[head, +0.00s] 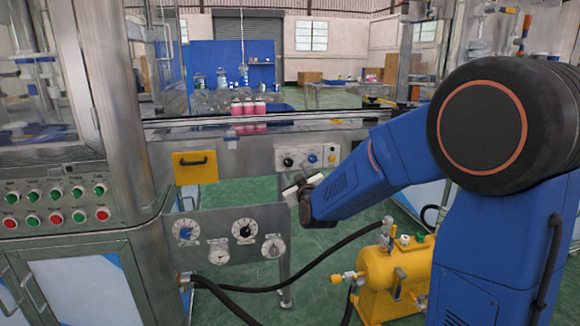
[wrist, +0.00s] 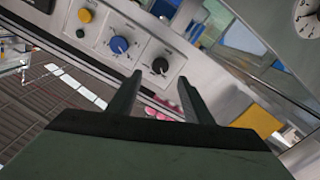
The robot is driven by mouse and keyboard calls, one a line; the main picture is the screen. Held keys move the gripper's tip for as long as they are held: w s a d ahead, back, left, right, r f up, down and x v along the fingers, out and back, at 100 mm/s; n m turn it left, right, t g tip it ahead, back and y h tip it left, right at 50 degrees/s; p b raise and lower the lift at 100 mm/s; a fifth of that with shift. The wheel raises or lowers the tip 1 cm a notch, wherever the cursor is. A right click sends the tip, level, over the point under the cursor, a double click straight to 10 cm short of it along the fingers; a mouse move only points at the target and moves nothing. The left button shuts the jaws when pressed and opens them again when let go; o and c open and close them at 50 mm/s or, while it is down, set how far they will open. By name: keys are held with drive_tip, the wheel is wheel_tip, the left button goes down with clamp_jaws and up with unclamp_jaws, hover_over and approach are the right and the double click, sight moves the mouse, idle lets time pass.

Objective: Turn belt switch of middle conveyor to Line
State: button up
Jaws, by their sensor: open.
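The middle conveyor's control panel (head: 306,157) is on the front of the conveyor. It carries a black knob (head: 288,161), a blue knob (head: 312,158) and small buttons at its right end. In the wrist view the panel (wrist: 138,50) appears turned round, with the black knob (wrist: 160,66) just beyond the fingertips and the blue knob (wrist: 119,45) left of it. Labels are too small to read, so I cannot tell which knob is the belt switch. My gripper (wrist: 158,79) is open and empty, apart from the panel. In the head view my gripper (head: 298,192) is below the panel.
A lower panel (head: 228,236) with dials and gauges hangs below left. Pink cans (head: 248,107) stand on the belt. A yellow tank (head: 393,268) with black hoses stands on the floor at lower right.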

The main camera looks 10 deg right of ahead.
sight(289, 163)
drive_tip(key=w, duration=0.8)
drive_tip(key=c, duration=1.1)
